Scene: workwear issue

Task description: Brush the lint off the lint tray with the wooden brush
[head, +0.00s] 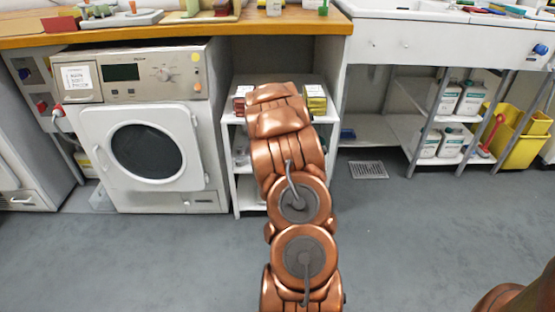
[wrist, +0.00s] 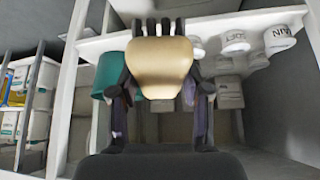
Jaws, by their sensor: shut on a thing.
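My gripper (wrist: 161,92) is shut on the wooden brush (wrist: 160,66) in the wrist view. The brush has a smooth tan wooden body, and its dark bristles (wrist: 158,27) point toward the top of the picture. In the head view my own arm hides the gripper and the brush. I cannot pick out the lint tray for certain in either view. A pale flat tray-like thing (head: 118,19) with small items on it lies on the wooden counter in the head view.
A front-loading machine (head: 147,150) stands left under the wooden counter (head: 190,30). A white shelf unit (head: 248,196) stands behind my arm. In the wrist view, a teal container (wrist: 108,76) and white-lidded containers (wrist: 283,38) are near the gripper. The grey floor (head: 400,250) is clear.

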